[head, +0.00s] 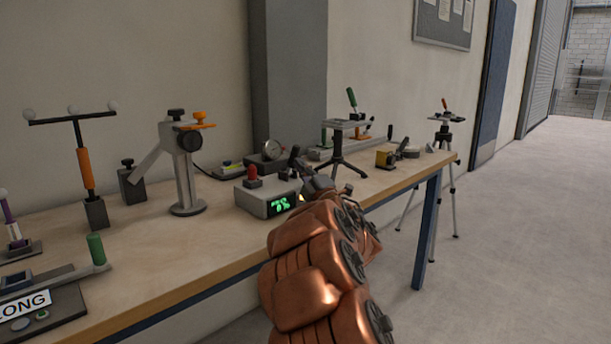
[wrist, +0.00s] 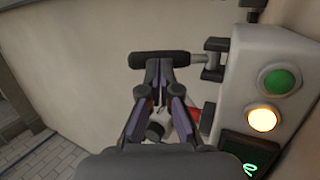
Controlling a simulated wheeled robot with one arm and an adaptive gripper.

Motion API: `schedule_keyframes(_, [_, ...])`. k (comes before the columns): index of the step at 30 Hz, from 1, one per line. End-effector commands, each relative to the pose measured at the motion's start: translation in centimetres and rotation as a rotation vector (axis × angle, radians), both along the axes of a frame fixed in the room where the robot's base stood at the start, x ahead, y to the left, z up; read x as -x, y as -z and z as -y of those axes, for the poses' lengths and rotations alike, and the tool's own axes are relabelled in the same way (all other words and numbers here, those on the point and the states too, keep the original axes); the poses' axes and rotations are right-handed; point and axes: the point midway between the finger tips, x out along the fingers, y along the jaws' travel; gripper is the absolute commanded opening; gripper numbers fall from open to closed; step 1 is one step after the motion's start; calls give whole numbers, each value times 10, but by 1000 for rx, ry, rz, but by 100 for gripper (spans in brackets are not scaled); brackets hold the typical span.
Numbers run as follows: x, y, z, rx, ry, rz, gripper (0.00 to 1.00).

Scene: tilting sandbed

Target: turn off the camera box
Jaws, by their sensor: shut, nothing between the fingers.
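The camera box (head: 262,201) is a pale grey box on the bench, with a lit green display on its front and a red knob (head: 252,173) on top. The wrist view shows the box (wrist: 220,85) on the right, with a green button (wrist: 279,81), a lit yellow-orange button (wrist: 263,119) and part of the display (wrist: 251,160). A black bar handle (wrist: 150,59) sticks out from its side. My gripper (wrist: 160,68) is shut and empty, its fingertips overlapping the bar; contact is unclear. In the head view my gripper (head: 316,183) is at the box's right end.
A tall tripod (head: 440,150) stands beyond the bench. The floor (head: 530,240) at right is clear.

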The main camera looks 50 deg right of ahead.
Motion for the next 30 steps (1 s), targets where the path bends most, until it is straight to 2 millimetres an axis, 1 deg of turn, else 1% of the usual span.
schedule_keyframes(5, [-4, -2, 1, 0, 0, 0, 0])
schedule_keyframes(16, [-4, -3, 1, 1, 0, 0, 0])
schedule_keyframes(23, [-6, -9, 0, 3, -1, -32, 0])
schedule_keyframes(30, [-7, -9, 0, 2, -2, -62, 0])
